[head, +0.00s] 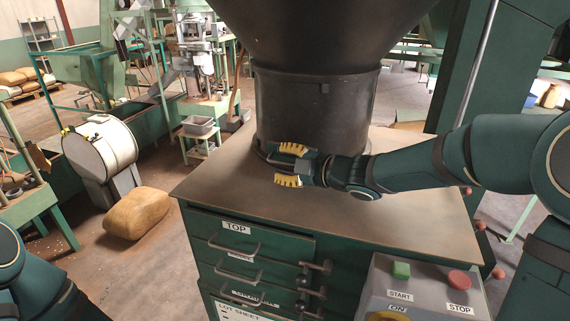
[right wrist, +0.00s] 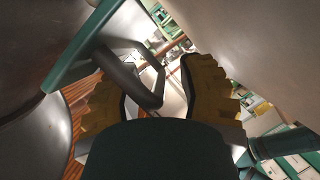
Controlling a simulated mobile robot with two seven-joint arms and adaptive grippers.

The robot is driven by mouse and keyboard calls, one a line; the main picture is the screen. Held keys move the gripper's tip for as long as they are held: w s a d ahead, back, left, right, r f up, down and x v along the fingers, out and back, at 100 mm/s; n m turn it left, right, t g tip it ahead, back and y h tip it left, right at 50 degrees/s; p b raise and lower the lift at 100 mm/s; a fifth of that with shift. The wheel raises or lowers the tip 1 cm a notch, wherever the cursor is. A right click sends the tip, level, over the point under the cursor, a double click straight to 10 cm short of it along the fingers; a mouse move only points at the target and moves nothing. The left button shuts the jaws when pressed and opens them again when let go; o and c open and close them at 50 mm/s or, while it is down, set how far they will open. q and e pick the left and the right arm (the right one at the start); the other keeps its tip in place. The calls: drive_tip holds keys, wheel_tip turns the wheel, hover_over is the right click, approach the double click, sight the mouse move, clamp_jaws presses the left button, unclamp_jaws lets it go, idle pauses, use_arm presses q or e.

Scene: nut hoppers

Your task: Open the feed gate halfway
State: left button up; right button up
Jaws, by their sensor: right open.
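The dark hopper (head: 315,105) narrows into a cylindrical neck on the brown cabinet top. My right gripper (head: 285,165) is at the lower left front of the neck, its yellow-padded fingers apart. In the right wrist view a dark loop handle (right wrist: 152,98), which looks like the feed gate's handle, sits between the open fingers (right wrist: 155,95). It joins a green bar (right wrist: 88,47). I cannot tell whether the fingers touch it. How far the gate is open is hidden. My left gripper is out of view.
The cabinet top (head: 220,180) is clear around the neck. Drawers with handles (head: 235,248) are below. A control box (head: 420,290) with a green START button (head: 401,270) and a red STOP button (head: 459,279) stands front right. A sack (head: 136,213) lies on the floor at left.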

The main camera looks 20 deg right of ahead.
drive_tip(key=shift+c, duration=0.4)
clamp_jaws()
drive_tip(key=shift+s, duration=0.1)
drive_tip(key=s+a+b, duration=0.1)
drive_tip(key=s+a, duration=0.1)
drive_tip(key=s, duration=0.1)
drive_tip(key=shift+f+b, duration=0.1)
drive_tip(key=shift+b, duration=0.3)
drive_tip(key=shift+s+a, duration=0.15)
drive_tip(key=shift+s, duration=0.05)
